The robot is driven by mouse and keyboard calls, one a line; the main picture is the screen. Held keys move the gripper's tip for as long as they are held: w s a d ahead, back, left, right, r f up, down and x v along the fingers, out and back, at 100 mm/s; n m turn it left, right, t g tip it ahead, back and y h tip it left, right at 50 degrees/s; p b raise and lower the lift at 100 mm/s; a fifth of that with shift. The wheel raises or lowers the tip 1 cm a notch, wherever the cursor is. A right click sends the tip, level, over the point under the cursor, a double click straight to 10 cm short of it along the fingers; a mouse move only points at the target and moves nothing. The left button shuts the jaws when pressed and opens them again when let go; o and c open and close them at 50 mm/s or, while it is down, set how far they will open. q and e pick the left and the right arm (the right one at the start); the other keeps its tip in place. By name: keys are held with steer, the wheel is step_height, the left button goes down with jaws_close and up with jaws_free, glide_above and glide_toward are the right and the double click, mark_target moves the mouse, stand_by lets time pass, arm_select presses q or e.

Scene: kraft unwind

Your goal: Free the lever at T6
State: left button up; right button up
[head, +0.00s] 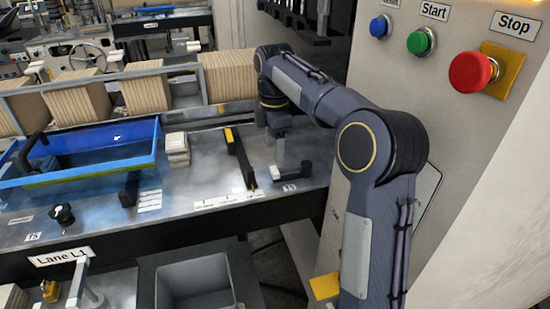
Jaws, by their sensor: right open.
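A small dark lever (308,170) with a pale block at its left end sits near the front edge of the metal bench, at the right. A small tag (290,187) lies just in front of it; its print is too small to read surely. My right arm reaches over from the right, and my right gripper (280,155) points down just behind the lever. It is open, with nothing seen in it. Its fingertips are small and dark, so I cannot tell whether they touch the lever. My left gripper is not in view.
A blue tray (90,172) and a black knob (62,214) by a T5 tag are further left. Kraft stacks (230,76) line the back. The red Stop button (472,72) is on the right cabinet.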

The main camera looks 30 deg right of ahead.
mark_target(275, 170)
steer(key=f, duration=0.6)
steer(key=shift+s+a+f, duration=0.1)
steer(key=shift+s+f, duration=0.1)
steer(key=shift+f, duration=0.2)
jaws_close()
